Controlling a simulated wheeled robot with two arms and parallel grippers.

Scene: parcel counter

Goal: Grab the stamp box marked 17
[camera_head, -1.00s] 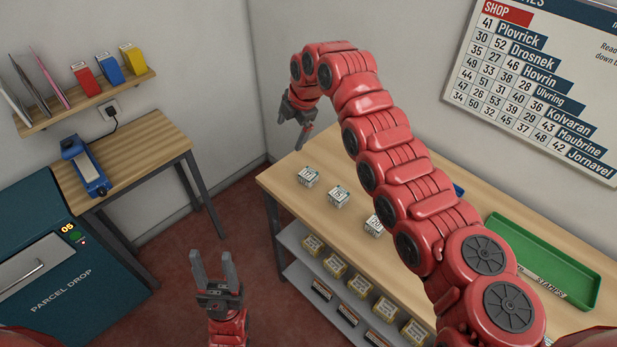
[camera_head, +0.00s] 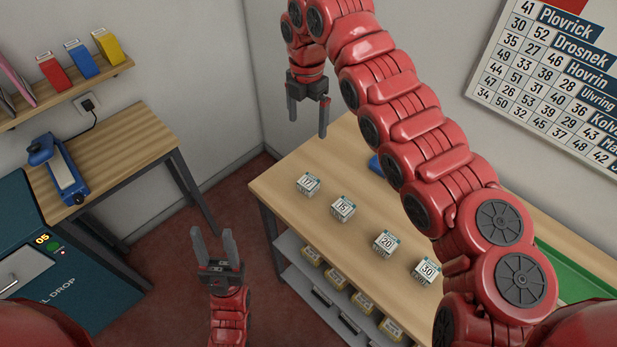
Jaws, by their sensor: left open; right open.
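The stamp box marked 17 (camera_head: 308,184) is a small white box near the left end of the wooden counter (camera_head: 285,206). To its right in a row stand similar boxes marked 15 (camera_head: 343,208), 20 (camera_head: 385,243) and 30 (camera_head: 427,270). My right gripper (camera_head: 308,128) is open and empty, pointing down above the back left of the counter, higher in the picture than box 17. My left gripper (camera_head: 213,240) is open and empty, pointing up, in front of the counter's left end and apart from it.
Several yellowish boxes (camera_head: 335,279) sit on the shelf under the counter. A green tray (camera_head: 580,275) is at the right, partly hidden by my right arm. A blue thing (camera_head: 375,165) shows behind that arm. A side table (camera_head: 115,150) with a blue device (camera_head: 68,180) stands at left.

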